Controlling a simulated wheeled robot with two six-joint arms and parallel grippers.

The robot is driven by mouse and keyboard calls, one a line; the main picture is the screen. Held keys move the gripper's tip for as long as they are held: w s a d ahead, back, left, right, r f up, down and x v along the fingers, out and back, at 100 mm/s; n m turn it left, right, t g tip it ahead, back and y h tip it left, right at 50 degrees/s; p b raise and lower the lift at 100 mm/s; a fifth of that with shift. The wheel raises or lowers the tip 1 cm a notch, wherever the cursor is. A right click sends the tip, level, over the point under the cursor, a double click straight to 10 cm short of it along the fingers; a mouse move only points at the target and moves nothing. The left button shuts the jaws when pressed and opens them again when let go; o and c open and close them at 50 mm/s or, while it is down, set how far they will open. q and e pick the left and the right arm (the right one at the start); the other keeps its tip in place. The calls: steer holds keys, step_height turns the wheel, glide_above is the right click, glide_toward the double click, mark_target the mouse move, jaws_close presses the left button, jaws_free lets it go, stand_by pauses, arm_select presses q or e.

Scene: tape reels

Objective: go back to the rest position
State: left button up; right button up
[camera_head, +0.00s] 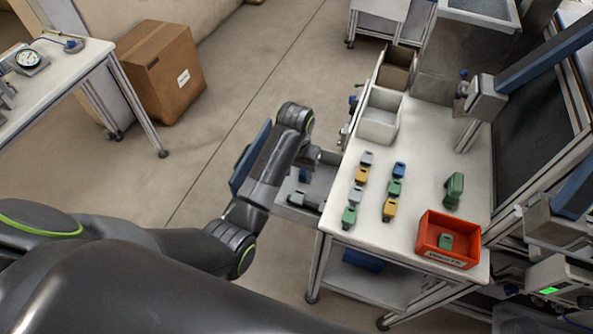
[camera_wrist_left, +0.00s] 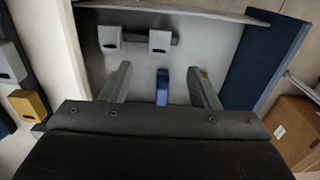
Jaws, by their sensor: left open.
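My left gripper (camera_head: 309,158) hangs over a grey tray (camera_head: 322,180) at the left side of the white table, partly hidden by my own arm. In the left wrist view its two fingers (camera_wrist_left: 162,82) are wide apart. A blue piece (camera_wrist_left: 162,88) shows between them, lower in the tray; I see no contact. Two light grey pieces (camera_wrist_left: 160,41) (camera_wrist_left: 110,38) lie farther along the tray floor (camera_wrist_left: 200,50). My right gripper is not in view.
The table (camera_head: 335,262) holds two rows of coloured pieces (camera_head: 389,208), a green piece (camera_head: 454,190), an orange bin (camera_head: 432,238) with a green piece inside, and a grey bin (camera_head: 381,117). A blue panel (camera_head: 250,160) stands beside my arm.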

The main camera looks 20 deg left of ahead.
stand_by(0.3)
arm_select(q)
steer(key=s+a+f+n+t, duration=0.1)
steer(key=s+a+f, duration=0.1)
steer(key=s+a, duration=0.35)
steer(key=s+a+f+t, duration=0.1)
steer(key=s+a+f, duration=0.15)
steer(key=s, duration=0.55)
steer(key=s+a+r+t+y, duration=0.1)
steer(key=s+a+r, duration=0.25)
steer(key=s, duration=0.45)
steer(key=s+a+r+t+y, duration=0.15)
steer(key=s+r, duration=0.25)
steer(key=s, duration=0.4)
step_height(320, 180, down, 28)
steer(key=a+g+b, duration=0.2)
steer(key=b, duration=0.2)
steer(key=s+f+b, duration=0.2)
steer(key=s+f, duration=0.5)
steer(key=f, duration=0.3)
steer(key=s+d+f+g+h+b, duration=0.1)
steer(key=s+f+b, duration=0.1)
steer(key=s+f, duration=0.6)
step_height(320, 180, down, 3)
steer(key=shift+r, duration=0.15)
